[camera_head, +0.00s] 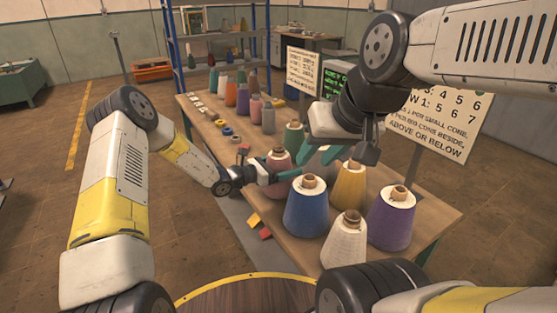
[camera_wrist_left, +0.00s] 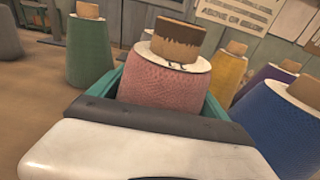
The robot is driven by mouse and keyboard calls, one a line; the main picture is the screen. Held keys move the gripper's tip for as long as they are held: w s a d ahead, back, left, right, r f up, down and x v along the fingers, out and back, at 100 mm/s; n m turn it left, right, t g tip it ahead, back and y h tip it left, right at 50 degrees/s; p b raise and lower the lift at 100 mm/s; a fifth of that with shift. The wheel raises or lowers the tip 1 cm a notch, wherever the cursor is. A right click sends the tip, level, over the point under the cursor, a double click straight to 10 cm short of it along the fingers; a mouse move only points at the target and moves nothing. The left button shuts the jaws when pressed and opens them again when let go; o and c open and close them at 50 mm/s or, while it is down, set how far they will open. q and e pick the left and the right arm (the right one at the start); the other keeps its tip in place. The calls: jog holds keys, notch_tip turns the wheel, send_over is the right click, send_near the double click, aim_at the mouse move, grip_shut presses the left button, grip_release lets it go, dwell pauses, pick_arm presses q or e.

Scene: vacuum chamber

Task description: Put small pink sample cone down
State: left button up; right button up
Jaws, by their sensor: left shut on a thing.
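The small pink sample cone (camera_head: 279,157) is at the table's left side in the head view. It fills the middle of the left wrist view (camera_wrist_left: 165,88), with its brown core top up and slightly tilted in the picture. My left gripper (camera_head: 277,171) is shut on it, with green fingers along its sides. The cone's base is hidden, so I cannot tell whether it touches the table. My right gripper (camera_head: 322,157) hangs over the table just right of the pink cone; its finger opening is not clear.
A blue cone (camera_head: 307,208), yellow cone (camera_head: 349,187), white cone (camera_head: 344,240) and purple cone (camera_head: 391,219) crowd the near table (camera_head: 433,212). A green cone (camera_head: 293,136) stands behind the pink one. Several small cones stand farther back. A sign (camera_head: 436,122) stands at right.

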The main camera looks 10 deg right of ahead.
pick_arm(q)
jog(key=shift+f, duration=0.5)
jog(key=o, duration=1.8)
jog(key=shift+a, duration=0.1)
